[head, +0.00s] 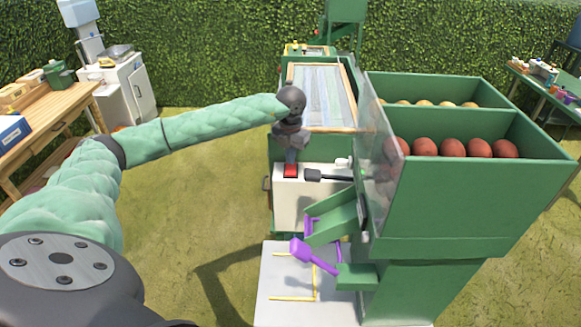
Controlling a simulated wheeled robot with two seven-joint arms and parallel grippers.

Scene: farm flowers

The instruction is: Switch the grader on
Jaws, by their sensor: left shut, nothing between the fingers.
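The grader (480,210) is a tall green machine on the right, with a clear panel on its hopper. A white box (310,208) joins its left side and carries a red switch (291,171) on top. A dark-handled lever (318,175) sticks out just right of the switch. My left gripper (291,157) points down, shut and empty, with its fingertips right at the far edge of the red switch. I cannot tell whether they touch it. The switch's far part is partly hidden by the fingers. My right gripper is not in view.
The hopper holds red round produce (465,148) in front and yellow produce (445,104) behind. A green chute (332,220) and purple parts (313,254) project below the white box. A wooden table (50,140) stands left; grass between is clear.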

